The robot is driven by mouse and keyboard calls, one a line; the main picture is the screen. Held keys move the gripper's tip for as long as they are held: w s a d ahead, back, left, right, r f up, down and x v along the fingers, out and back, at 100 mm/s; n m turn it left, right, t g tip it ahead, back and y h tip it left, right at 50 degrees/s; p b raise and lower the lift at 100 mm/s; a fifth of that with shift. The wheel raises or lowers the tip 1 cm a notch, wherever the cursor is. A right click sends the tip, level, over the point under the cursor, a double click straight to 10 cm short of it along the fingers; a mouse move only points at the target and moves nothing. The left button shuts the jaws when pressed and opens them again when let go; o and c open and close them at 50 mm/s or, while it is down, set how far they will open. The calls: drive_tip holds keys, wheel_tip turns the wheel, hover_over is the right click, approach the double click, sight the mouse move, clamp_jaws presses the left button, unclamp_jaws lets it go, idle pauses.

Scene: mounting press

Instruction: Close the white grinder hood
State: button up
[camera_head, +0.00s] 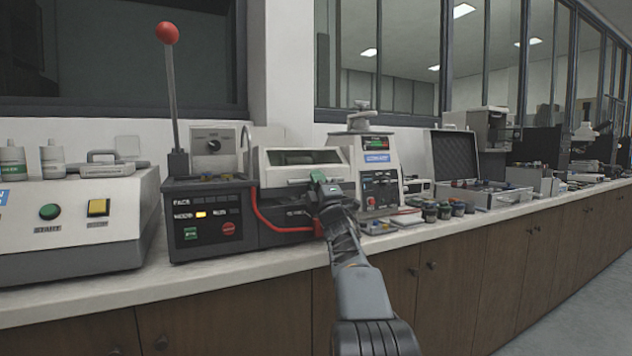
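The white grinder hood (270,177) has a white frame around a dark window. It sits over a dark machine body at the middle of the counter, beside a control panel (211,216) with lit and coloured buttons. The hood's front face slants down toward me. I cannot tell whether it is fully down. My gripper (318,182) is at the hood's lower front edge, near its right side, and appears to touch it or be very close. A small green patch shows at the gripper's tip. The fingers are small and dark, so their opening is unclear.
A lever with a red ball (167,33) rises left of the hood. A red cable (262,216) loops down the machine's front. A white machine (372,160) stands close on the right, with several small jars (443,210) beyond it. A white box (70,222) with buttons is at left.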

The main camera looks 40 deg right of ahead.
drive_tip(key=shift+o, duration=0.9)
drive_tip(key=shift+a+r, duration=0.1)
drive_tip(key=shift+r, duration=0.05)
drive_tip(key=shift+s+f, duration=0.4)
drive_tip(key=shift+f, duration=0.1)
drive_tip(key=v, duration=1.2)
drive_tip(key=shift+s+f+b, duration=0.25)
drive_tip(key=shift+f+b, duration=0.05)
drive_tip(key=shift+b, duration=0.1)
drive_tip(key=shift+a, duration=0.1)
